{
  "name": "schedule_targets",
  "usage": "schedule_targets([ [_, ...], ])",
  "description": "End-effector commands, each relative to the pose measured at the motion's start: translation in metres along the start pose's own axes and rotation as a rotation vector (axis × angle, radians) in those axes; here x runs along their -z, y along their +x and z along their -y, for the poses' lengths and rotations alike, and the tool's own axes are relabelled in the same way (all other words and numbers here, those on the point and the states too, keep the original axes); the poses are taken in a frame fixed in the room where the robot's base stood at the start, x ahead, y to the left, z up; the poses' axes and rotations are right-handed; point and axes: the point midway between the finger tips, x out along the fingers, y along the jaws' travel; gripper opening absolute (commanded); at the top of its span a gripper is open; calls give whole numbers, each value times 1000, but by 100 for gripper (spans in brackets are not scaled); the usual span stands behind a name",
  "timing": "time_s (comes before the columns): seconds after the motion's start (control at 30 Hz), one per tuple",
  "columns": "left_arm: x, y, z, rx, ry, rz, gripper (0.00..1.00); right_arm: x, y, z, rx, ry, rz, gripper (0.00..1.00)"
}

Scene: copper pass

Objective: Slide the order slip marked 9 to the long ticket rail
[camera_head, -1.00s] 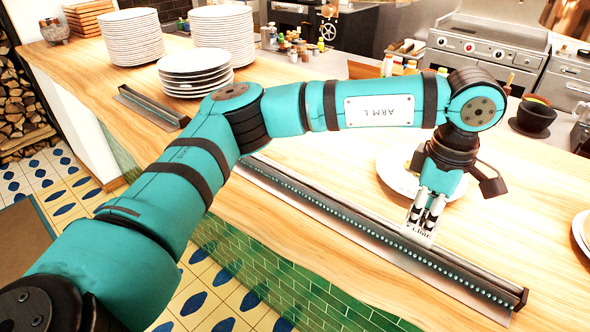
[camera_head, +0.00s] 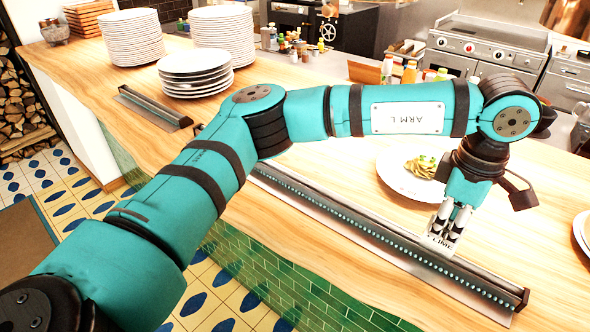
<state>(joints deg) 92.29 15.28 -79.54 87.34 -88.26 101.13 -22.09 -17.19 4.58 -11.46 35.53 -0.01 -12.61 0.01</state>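The long ticket rail (camera_head: 340,222), a metal strip with a row of small beads, runs diagonally along the counter's front edge. My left gripper (camera_head: 443,232) points down over its right part. My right gripper is out of view.
A white plate with food (camera_head: 390,174) stands just behind my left gripper. Another plate (camera_head: 583,230) is at the right edge. Plate stacks (camera_head: 133,38) stand at the back left. Bottles (camera_head: 409,72) line the counter's back. Wood between the long rail and plate is clear.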

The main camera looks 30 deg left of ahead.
Motion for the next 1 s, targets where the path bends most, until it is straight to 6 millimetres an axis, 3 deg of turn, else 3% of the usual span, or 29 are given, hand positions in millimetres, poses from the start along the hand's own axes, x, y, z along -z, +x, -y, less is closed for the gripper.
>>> schedule_targets([
  [0.53,-32,0,0,0,0,0,0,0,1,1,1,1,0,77],
  [1.0,-36,0,0,0,-1,0,0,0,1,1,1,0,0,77],
])
